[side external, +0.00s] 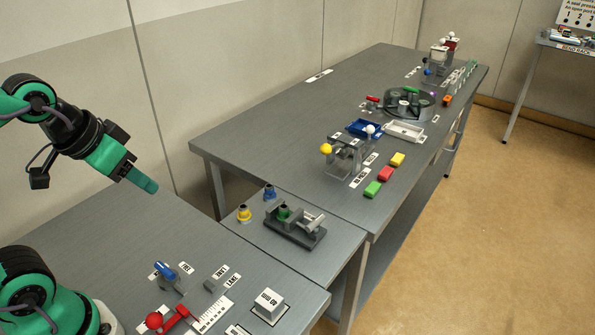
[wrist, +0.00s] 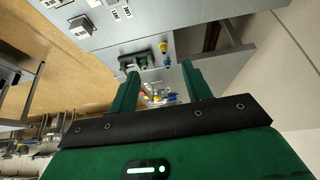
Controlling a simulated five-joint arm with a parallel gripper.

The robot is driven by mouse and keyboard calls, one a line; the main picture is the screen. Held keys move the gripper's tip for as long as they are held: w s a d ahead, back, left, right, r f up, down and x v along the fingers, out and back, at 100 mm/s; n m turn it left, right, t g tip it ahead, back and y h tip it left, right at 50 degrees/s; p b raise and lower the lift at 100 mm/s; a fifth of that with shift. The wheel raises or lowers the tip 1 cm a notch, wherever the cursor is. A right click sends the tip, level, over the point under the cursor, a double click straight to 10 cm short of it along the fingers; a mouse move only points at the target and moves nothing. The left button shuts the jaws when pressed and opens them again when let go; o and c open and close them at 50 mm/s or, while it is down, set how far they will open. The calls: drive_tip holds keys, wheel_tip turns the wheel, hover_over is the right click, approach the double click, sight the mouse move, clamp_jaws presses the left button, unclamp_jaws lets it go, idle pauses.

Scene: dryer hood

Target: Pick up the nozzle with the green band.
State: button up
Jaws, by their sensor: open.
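The nozzle with the green band (side external: 283,212) stands in a dark grey holder (side external: 296,232) on the grey bench. In the wrist view the green-banded nozzle (wrist: 144,63) is small and far off, between the fingers near the left one. A yellow-banded nozzle (side external: 244,214) and a blue-banded nozzle (side external: 269,192) stand on the bench beside the holder. My gripper (side external: 146,183) is up in the air to the left of the nozzles, well apart from them. In the wrist view my gripper (wrist: 159,72) has its two green fingers spread with nothing between them.
Farther along stand a yellow-knobbed fixture (side external: 345,155), coloured blocks (side external: 385,174), a blue tray (side external: 364,128) and a round dark station (side external: 409,104). The bench left of the nozzles looks clear.

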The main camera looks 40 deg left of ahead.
drive_tip(key=shift+w, duration=0.1)
drive_tip(key=n+g, duration=0.6)
drive_tip(key=n, duration=0.9)
hover_over(284, 206)
drive_tip(key=f, duration=1.4)
drive_tip(key=shift+a+f, duration=0.15)
drive_tip(key=shift+a, duration=0.05)
drive_tip(key=shift+f, duration=0.2)
drive_tip(key=shift+d+f, duration=0.15)
drive_tip(key=shift+f, duration=3.75)
